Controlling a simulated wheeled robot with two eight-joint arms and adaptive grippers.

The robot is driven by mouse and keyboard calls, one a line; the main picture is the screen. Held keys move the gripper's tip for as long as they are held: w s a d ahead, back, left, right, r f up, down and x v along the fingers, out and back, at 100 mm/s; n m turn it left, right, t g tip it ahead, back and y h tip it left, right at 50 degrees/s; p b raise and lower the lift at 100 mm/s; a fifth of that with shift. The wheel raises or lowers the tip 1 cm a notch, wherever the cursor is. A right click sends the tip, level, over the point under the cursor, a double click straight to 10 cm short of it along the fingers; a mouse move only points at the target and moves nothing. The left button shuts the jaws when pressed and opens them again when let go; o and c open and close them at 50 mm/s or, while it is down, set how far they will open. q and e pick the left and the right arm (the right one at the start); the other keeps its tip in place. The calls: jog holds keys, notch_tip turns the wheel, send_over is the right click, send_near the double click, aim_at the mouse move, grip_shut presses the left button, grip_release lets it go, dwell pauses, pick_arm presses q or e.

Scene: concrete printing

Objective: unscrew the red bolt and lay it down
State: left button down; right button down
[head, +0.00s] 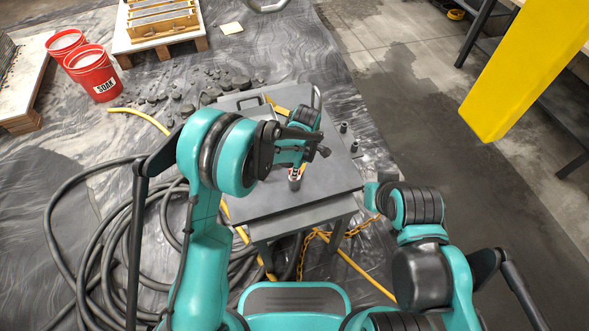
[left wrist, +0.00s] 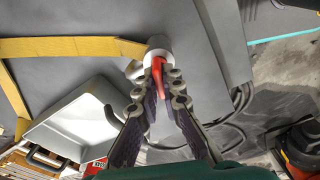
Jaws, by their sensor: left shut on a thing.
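The red bolt (left wrist: 158,72) shows in the left wrist view between my left fingers, at the end of a pale round fitting (left wrist: 158,44). My left gripper (left wrist: 166,88) is shut on the bolt, with a finger on either side of it. In the head view my left gripper (head: 300,160) is low over the grey table (head: 260,200), and a little red and white of the fitting (head: 294,178) shows below it. Whether the bolt's thread is still in the fitting is hidden. My right arm is at the lower right; its gripper cannot be made out.
In the left wrist view a pale tray (left wrist: 80,115) and a yellow strip (left wrist: 75,46) lie on the table. Two dark fittings (head: 343,128) stand at the table's right side. The table's front left is bare. A black hose (head: 85,240) coils on the floor.

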pick_arm(q)
jog(key=n, duration=0.3)
jog(key=shift+n, duration=0.4)
jog(key=c, duration=1.6)
grip_release()
jog(key=shift+r, duration=0.1)
jog(key=shift+r+p, duration=1.45)
jog(key=shift+r, duration=0.8)
